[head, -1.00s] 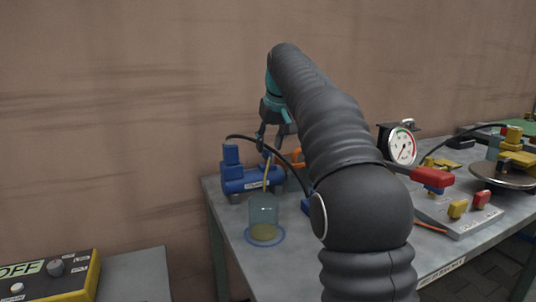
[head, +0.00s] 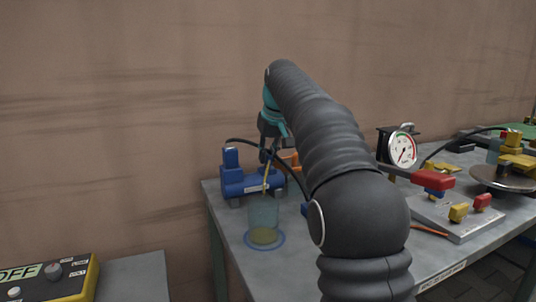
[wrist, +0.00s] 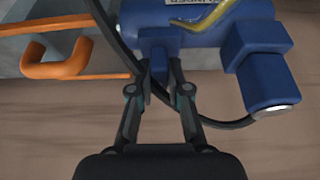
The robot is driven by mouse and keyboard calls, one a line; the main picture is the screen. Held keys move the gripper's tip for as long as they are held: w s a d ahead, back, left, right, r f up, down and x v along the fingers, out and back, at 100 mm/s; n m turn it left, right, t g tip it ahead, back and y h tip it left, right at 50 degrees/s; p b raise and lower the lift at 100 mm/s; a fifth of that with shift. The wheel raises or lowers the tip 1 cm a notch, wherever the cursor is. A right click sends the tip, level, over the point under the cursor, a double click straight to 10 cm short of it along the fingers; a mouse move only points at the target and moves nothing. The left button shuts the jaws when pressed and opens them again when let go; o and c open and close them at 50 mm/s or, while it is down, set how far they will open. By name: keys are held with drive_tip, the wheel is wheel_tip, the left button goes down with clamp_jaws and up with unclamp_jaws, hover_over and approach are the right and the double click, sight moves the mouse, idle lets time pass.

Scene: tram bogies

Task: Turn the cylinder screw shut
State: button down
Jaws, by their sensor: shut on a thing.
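The blue cylinder (head: 236,182) lies at the back left of the table, with a label on its side. In the wrist view the cylinder (wrist: 165,22) fills the top middle. A small blue stub, which looks like its screw (wrist: 157,48), sticks out from its side between my fingertips. My gripper (wrist: 159,76) is shut on this screw, its fingers close together. In the head view my gripper (head: 268,150) reaches down just behind the cylinder's right part, and the screw is hidden there. How far the screw is turned cannot be told.
A yellow tube (head: 266,178) runs from the cylinder into a clear cup (head: 262,215) in front. A black hose (head: 290,168) curves close by my fingers. An orange hook-like part (wrist: 62,62) lies left in the wrist view. A gauge (head: 402,149) stands to the right.

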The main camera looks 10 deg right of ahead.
drive_tip(key=shift+r, duration=0.1)
drive_tip(key=m+h+p, duration=0.1)
drive_tip(key=m, duration=0.1)
drive_tip(key=shift+a+m+p, duration=0.15)
drive_tip(key=shift+m+p, duration=0.15)
drive_tip(key=shift+p, duration=0.1)
drive_tip(key=m+h, duration=0.1)
drive_tip(key=m, duration=0.2)
drive_tip(key=m+h, duration=0.1)
drive_tip(key=m, duration=0.2)
drive_tip(key=shift+w+g, duration=0.1)
drive_tip(key=shift+g, duration=0.3)
drive_tip(key=m, duration=0.2)
drive_tip(key=m+g+h, duration=0.1)
drive_tip(key=m, duration=0.2)
drive_tip(key=shift+a+h, duration=0.1)
drive_tip(key=shift+h, duration=0.2)
drive_tip(key=shift+w+m+g+h, duration=0.15)
drive_tip(key=shift+m+g, duration=0.3)
drive_tip(key=shift+m, duration=0.6)
drive_tip(key=shift+s+m+g+h, duration=0.15)
drive_tip(key=shift+m+g, duration=0.3)
drive_tip(key=shift+m, duration=0.6)
drive_tip(key=shift+w, duration=0.1)
drive_tip(key=c, duration=1.1)
unclamp_jaws()
